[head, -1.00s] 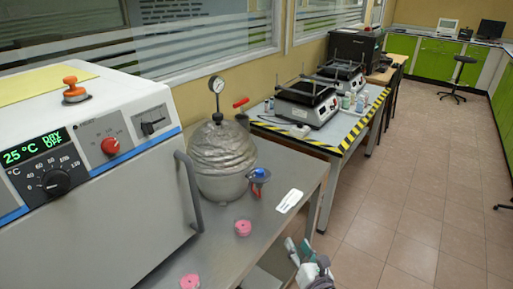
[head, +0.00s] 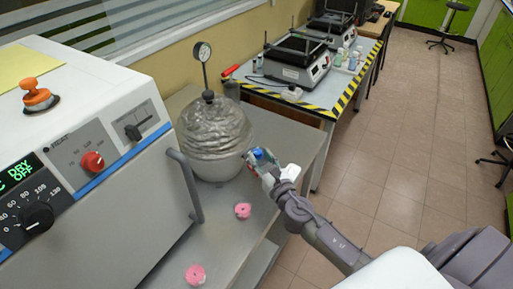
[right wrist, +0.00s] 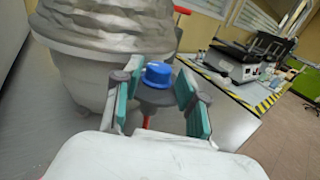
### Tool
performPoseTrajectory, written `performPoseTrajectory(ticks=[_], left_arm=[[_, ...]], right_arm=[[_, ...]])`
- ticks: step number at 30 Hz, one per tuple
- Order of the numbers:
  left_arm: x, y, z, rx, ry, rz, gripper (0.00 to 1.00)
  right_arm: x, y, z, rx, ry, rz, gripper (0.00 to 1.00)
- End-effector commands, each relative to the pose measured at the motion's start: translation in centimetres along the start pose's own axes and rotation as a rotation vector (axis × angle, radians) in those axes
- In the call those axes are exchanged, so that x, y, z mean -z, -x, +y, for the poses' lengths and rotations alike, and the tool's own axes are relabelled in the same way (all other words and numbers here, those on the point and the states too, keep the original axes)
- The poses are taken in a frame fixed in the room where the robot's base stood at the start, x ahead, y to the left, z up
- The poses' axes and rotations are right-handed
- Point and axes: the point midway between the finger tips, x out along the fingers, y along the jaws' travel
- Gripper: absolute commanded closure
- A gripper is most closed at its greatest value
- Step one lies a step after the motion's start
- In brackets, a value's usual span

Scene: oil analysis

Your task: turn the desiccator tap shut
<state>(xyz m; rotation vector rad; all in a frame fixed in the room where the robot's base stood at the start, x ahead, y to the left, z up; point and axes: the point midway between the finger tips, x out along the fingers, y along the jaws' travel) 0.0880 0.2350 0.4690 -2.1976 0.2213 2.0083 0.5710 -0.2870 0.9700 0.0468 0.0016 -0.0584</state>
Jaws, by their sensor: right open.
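The desiccator (head: 215,135) is a round grey vessel with crinkled silver wrapping and a dial gauge (head: 202,52) on top. Beside its lower right side is a small grey fitting with a blue knob (head: 257,153), which looks like the tap. In the right wrist view the blue knob (right wrist: 158,74) sits between my fingers, with a red stem below. My right gripper (head: 262,163) is open around it, a teal-padded finger on each side. I cannot tell whether the pads touch it. A red handle (head: 230,71) shows behind the desiccator. My left gripper is not in view.
A white oven (head: 95,150) with a grey door handle (head: 187,187) stands close on the left. Two pink pieces (head: 243,210) (head: 195,275) lie on the grey bench (head: 215,230). A hazard-striped table (head: 310,108) with hotplates (head: 297,62) stands behind.

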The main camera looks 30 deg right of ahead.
Motion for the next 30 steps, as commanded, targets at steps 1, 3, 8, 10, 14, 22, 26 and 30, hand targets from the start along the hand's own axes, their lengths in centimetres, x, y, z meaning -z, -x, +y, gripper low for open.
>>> performPoseTrajectory(ticks=[1, 3, 8, 10, 14, 22, 26, 30], left_arm=[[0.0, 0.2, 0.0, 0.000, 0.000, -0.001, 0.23], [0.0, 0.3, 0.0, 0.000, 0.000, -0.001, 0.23], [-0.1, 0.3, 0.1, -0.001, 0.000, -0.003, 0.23], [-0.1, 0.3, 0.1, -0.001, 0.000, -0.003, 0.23], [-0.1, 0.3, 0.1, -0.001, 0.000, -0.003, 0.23], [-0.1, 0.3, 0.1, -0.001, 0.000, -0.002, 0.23], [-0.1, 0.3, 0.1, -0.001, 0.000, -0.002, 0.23], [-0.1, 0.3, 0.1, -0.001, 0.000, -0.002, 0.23]], right_arm=[[-0.2, -0.9, 0.0, 0.000, -0.001, -0.002, 0.59], [-0.1, -1.9, 0.0, 0.001, -0.002, -0.001, 0.59], [0.0, -3.2, 0.1, -0.001, -0.002, 0.001, 0.59], [0.0, -3.4, 0.1, -0.001, -0.002, 0.000, 0.59], [0.1, -3.5, 0.0, -0.001, -0.002, 0.001, 0.59], [0.1, -3.5, 0.0, 0.000, -0.002, 0.001, 0.80], [0.1, -3.5, 0.0, -0.001, -0.002, 0.001, 1.00], [0.1, -3.5, 0.1, 0.003, -0.003, 0.001, 1.00]])
